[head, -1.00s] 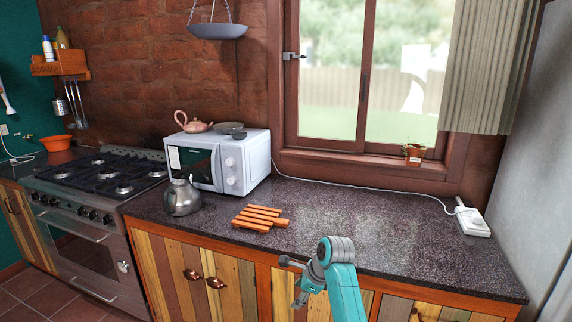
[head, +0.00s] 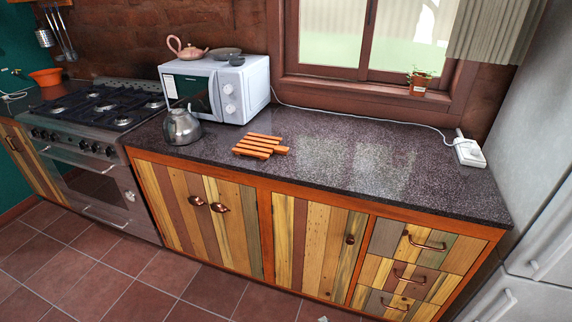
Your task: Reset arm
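My gripper is not in view now. Only a tiny pale tip shows at the bottom edge of the head view, too small to tell what it is. The dark speckled counter (head: 400,165) is clear of my arm. An orange slatted wooden trivet (head: 261,146) lies on it, and a metal kettle (head: 182,127) stands to the left of the trivet.
A white microwave (head: 232,95) with a pink teapot (head: 187,50) on top stands against the wall. A stove (head: 100,110) is at the left, and a white socket box (head: 469,152) lies at the counter's right end. The tiled floor (head: 140,275) in front is free.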

